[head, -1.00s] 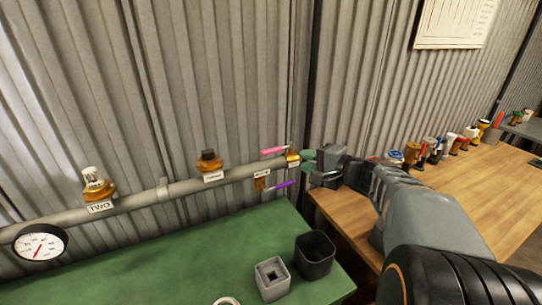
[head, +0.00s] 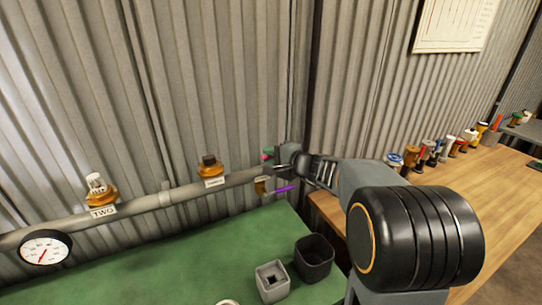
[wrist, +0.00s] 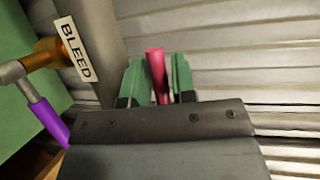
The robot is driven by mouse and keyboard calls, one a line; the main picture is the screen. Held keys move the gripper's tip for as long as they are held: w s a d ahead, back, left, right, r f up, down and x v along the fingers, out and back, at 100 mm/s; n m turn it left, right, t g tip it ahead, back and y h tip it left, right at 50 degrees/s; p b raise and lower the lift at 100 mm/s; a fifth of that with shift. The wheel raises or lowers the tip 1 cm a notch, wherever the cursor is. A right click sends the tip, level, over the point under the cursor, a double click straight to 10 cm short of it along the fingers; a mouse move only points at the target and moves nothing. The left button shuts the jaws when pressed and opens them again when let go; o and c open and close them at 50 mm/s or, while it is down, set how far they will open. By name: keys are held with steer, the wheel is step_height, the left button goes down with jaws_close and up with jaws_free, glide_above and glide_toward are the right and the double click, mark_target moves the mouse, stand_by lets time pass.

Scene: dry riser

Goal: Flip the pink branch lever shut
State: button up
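The pink branch lever (wrist: 157,72) shows in the wrist view between the two green fingers of my gripper (wrist: 159,82). The fingers stand apart on either side of it, with a narrow gap visible at the right finger; contact on the left is unclear. In the head view my gripper (head: 268,153) is at the right end of the grey pipe, and only a small pink bit shows beside it. The branch valve body is hidden behind my gripper and wrist.
A purple lever (wrist: 48,122) on a brass branch fitting sits close by, next to the BLEED label (wrist: 73,50). The grey pipe (head: 138,206) runs left past brass valves to a gauge (head: 45,247). Two bins stand on the green bench (head: 180,262). Corrugated wall lies close behind.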

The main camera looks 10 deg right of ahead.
jaws_close()
stand_by(0.3)
steer(key=shift+d, duration=0.1)
